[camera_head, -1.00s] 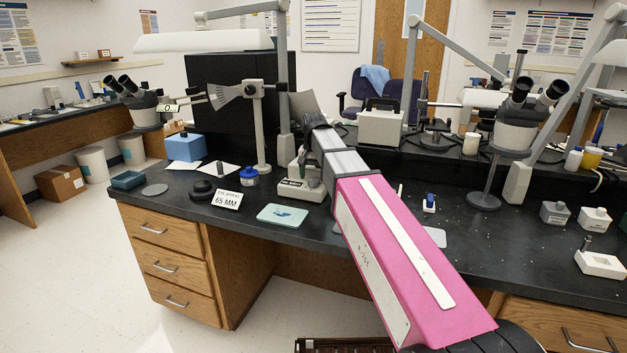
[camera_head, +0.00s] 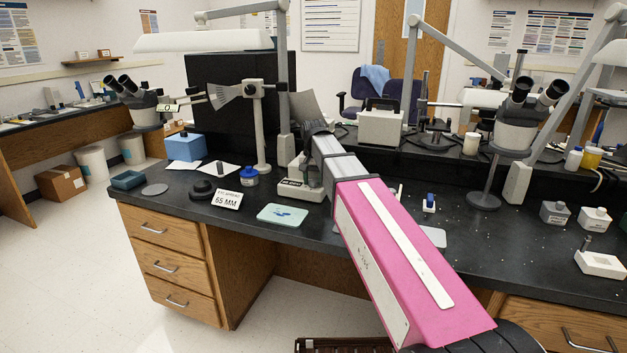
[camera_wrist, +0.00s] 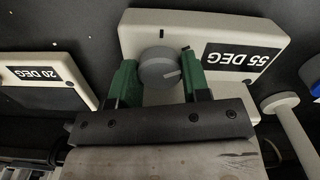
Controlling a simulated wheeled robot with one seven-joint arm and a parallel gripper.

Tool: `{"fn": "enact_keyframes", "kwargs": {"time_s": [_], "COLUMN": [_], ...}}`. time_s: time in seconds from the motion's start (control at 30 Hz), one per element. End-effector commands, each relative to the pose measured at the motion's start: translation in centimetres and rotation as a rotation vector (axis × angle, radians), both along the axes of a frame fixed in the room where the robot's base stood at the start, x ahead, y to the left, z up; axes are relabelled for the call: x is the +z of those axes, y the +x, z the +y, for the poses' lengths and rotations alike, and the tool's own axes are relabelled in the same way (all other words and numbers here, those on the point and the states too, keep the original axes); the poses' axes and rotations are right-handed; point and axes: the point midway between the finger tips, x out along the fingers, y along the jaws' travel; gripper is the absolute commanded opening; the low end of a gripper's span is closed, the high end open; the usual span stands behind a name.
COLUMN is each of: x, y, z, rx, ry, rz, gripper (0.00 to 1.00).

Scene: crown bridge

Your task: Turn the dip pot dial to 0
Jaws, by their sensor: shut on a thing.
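A cream-white box labelled "55 DEG" (camera_wrist: 212,45) fills the upper middle of the wrist view. It bears a round grey dial (camera_wrist: 159,67) with a short pale line that points to the right. A black tick mark shows on the box above the dial. My gripper (camera_wrist: 158,72) has its green fingers on both sides of the dial and is shut on it. I cannot read a 0 or tell for certain that this box is the dip pot. In the head view my arm hides the gripper and the dial.
A second white box labelled "20 DEG" (camera_wrist: 45,78) lies to the left in the wrist view. A pale handled piece (camera_wrist: 285,110) and a blue thing (camera_wrist: 314,75) are close on the right. In the head view a green mat (camera_head: 282,215) lies near the bench's front edge.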

Motion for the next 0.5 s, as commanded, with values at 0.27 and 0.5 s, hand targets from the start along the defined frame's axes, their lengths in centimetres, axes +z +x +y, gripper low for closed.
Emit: {"fn": "enact_keyframes", "kwargs": {"time_s": [0.27,0.5], "x": [0.02,0.03], "y": [0.00,0.00], "z": [0.01,0.01], "rx": [0.085,0.084], "ry": [0.001,0.001], "rz": [0.001,0.001], "gripper": [0.19,0.59]}}
